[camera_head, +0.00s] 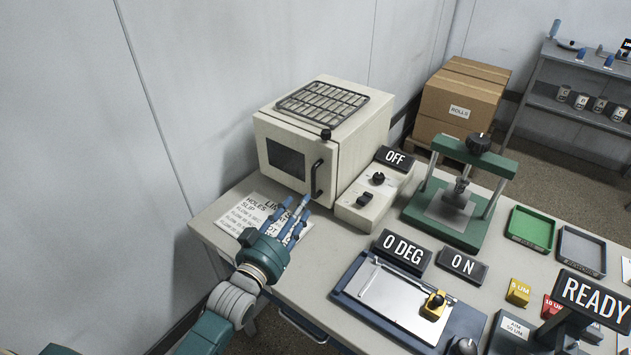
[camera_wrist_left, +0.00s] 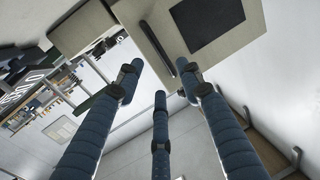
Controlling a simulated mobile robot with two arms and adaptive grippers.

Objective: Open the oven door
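The oven (camera_head: 290,130) is a cream box at the back left of the table, and its door (camera_head: 270,180) is shut. The door has a dark window (camera_head: 286,158) and a black vertical bar handle (camera_head: 317,178) on its right side. My left gripper (camera_head: 297,208) is just in front of and below the handle, its blue fingers pointing up toward it. In the left wrist view its three fingers (camera_wrist_left: 162,90) are spread and empty. The oven face and the dark handle (camera_wrist_left: 157,44) lie beyond the fingertips there. The gripper appears apart from the handle. My right gripper is not in view.
A control box (camera_head: 370,197) with an OFF sign (camera_head: 395,158) stands right of the oven. A paper sheet (camera_head: 254,214) lies by my gripper. A green press (camera_head: 460,195) and a coating plate (camera_head: 400,300) fill the right side. The space left of the table is clear.

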